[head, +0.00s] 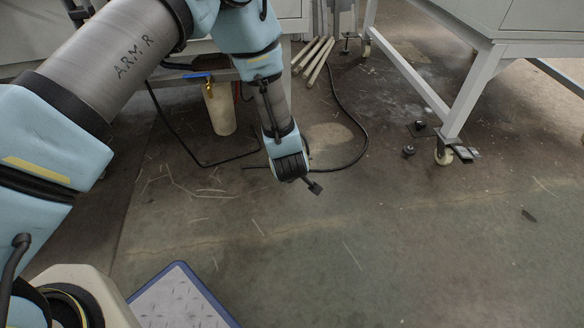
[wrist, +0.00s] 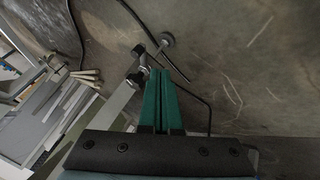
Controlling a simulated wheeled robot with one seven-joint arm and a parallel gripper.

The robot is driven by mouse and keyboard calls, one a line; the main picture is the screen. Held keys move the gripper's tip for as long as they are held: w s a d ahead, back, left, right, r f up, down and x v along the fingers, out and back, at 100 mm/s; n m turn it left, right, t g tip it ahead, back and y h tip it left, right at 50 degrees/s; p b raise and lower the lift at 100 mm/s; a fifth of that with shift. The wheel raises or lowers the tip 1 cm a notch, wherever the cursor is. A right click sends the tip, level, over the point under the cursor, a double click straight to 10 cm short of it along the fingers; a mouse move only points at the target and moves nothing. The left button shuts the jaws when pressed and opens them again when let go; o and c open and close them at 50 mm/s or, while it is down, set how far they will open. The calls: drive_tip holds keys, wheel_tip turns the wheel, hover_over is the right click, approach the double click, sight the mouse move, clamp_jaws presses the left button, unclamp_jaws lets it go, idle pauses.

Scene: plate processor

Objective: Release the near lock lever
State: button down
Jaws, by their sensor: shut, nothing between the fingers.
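A caster (head: 443,153) stands under the near leg of the right-hand frame in the head view. A small dark flat piece (head: 463,153) sticks out beside it; it looks like a lock lever, but its position is too small to tell. My gripper (wrist: 158,72) shows in the wrist view with two green fingers close together and nothing between them. In the head view my wrist hangs over the floor, left of this caster and apart from it; the fingers are hidden there. A grey round foot or wheel (wrist: 167,40) shows just beyond the fingertips in the wrist view.
A white frame leg (head: 458,100) rises above the caster. Small black pieces (head: 408,151) lie on the floor. A black hose (head: 361,130) curves behind my wrist.

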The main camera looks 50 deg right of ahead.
drive_tip(key=shift+v, duration=0.95)
drive_tip(key=w+a+r+g+y, duration=0.1)
drive_tip(key=w+a+r+y, duration=0.1)
drive_tip(key=w+a+r, duration=1.7)
drive_tip(key=w+a+r+y, duration=0.1)
drive_tip(key=a+r, duration=0.2)
drive_tip(key=a, duration=0.4)
drive_tip(key=w+a+r+y, duration=0.1)
drive_tip(key=w+a+r, duration=0.1)
drive_tip(key=a, duration=0.6)
drive_tip(key=s+a+r+g+y, duration=0.1)
drive_tip(key=s+a+r, duration=0.2)
drive_tip(key=a, duration=0.5)
drive_tip(key=s+a+r+g, duration=0.15)
drive_tip(key=s+a, duration=0.25)
drive_tip(key=a, duration=0.4)
wheel_tip(320, 180, up, 38)
drive_tip(key=p, duration=3.7)
drive_tip(key=shift+w+d+p, duration=0.15)
drive_tip(key=shift+d+p, duration=0.2)
drive_tip(key=shift+d, duration=0.05)
